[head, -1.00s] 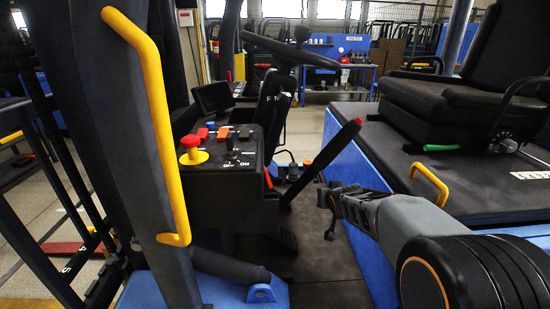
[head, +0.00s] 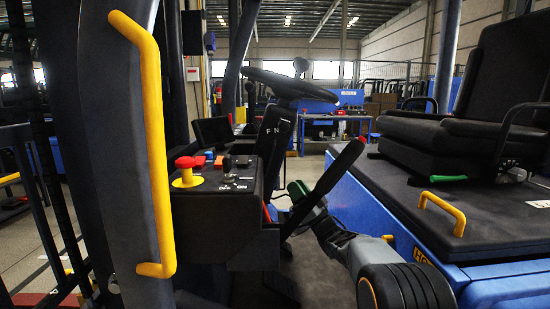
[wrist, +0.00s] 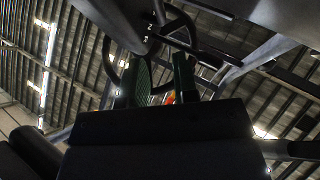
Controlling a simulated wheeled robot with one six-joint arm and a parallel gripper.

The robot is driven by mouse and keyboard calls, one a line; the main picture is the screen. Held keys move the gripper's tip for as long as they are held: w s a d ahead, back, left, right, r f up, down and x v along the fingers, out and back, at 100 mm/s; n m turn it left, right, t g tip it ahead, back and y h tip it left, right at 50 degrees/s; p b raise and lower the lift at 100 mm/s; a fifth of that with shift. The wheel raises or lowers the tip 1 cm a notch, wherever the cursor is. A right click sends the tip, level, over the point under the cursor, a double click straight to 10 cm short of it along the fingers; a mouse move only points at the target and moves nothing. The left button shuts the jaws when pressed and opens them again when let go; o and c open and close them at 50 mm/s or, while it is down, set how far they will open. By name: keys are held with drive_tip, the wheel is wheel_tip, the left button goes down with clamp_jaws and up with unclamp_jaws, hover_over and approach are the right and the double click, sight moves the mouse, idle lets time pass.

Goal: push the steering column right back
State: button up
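The black steering wheel (head: 290,83), with a round knob on its rim, sits above the dark steering column (head: 273,135) in the head view. The column is tilted and its lower part is hidden behind the control console. My gripper (head: 298,190) is low, right of the console and below the wheel, with green finger pads pointing up. The black lever partly covers it. In the wrist view my two fingers (wrist: 158,82) stand apart with a gap between them. The steering wheel rim (wrist: 180,22) shows beyond them. I cannot tell whether they touch anything.
A black lever with a red tip (head: 345,158) rises in front of my gripper. The console (head: 215,205) with a red button (head: 187,163) is left. A yellow grab handle (head: 155,150) stands nearer. The seat (head: 465,130) and blue-sided platform (head: 400,215) are right.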

sight(275, 156)
drive_tip(key=p+x, duration=0.1)
drive_tip(key=x, duration=1)
drive_tip(key=shift+w+a+r, duration=0.25)
clamp_jaws()
